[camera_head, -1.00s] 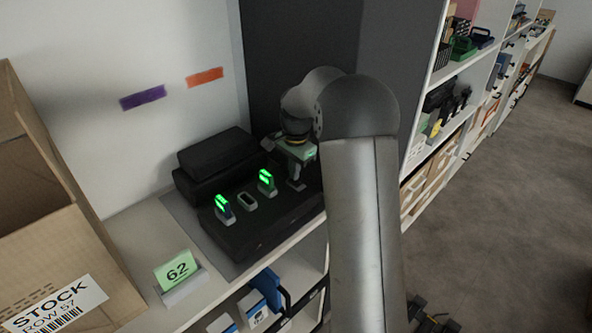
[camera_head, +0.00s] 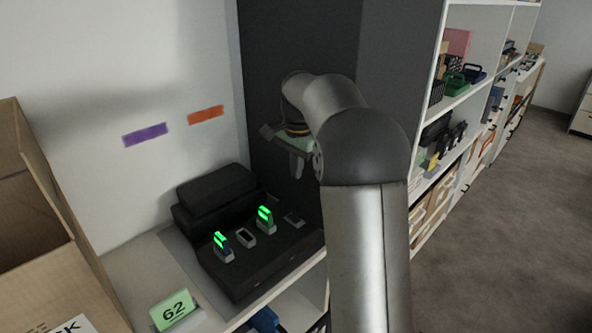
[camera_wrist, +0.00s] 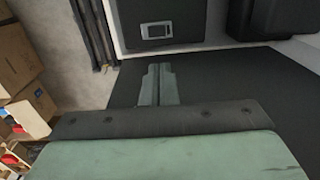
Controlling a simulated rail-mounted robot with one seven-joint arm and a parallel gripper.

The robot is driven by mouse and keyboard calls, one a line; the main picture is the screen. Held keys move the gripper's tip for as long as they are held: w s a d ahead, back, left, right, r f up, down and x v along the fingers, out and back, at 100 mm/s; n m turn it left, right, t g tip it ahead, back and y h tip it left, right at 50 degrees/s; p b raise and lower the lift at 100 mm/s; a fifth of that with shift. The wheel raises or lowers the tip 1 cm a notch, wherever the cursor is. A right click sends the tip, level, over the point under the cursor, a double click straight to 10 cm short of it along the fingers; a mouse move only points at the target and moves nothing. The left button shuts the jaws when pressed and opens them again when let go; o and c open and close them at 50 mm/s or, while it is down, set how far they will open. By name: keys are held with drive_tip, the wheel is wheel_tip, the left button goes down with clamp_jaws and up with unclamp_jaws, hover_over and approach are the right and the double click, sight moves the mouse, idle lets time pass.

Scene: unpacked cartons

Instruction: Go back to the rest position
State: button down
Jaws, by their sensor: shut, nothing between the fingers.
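My gripper (camera_head: 297,172) is raised above the right end of a black case in the head view, apart from it. Its two fingers (camera_wrist: 158,72) lie together with nothing between them in the wrist view. My arm runs from the bottom of the head view up to it and hides part of the shelving behind.
The black case (camera_head: 240,284) sits on the shelf top, with two green-lit devices (camera_head: 222,246) (camera_head: 265,219) and grey slots (camera_head: 246,237) (camera_head: 293,219). A "62" sign (camera_head: 173,308) and an open carton (camera_head: 62,262) stand left. Filled shelves (camera_head: 455,90) line the right; the floor (camera_head: 500,220) is clear.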

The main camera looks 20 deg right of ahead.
drive_tip(key=s+a+f+n, duration=0.1)
drive_tip(key=s+a+n, duration=0.6)
drive_tip(key=s, duration=0.6)
drive_tip(key=s+a+f+n, duration=0.3)
drive_tip(key=s+f, duration=0.1)
drive_tip(key=s, duration=0.6)
drive_tip(key=s+a+f+n, duration=0.3)
drive_tip(key=s+f+n, duration=0.1)
drive_tip(key=s, duration=0.5)
drive_tip(key=shift+s+a+f, duration=0.25)
drive_tip(key=shift+s+a, duration=0.05)
drive_tip(key=shift+s, duration=0.1)
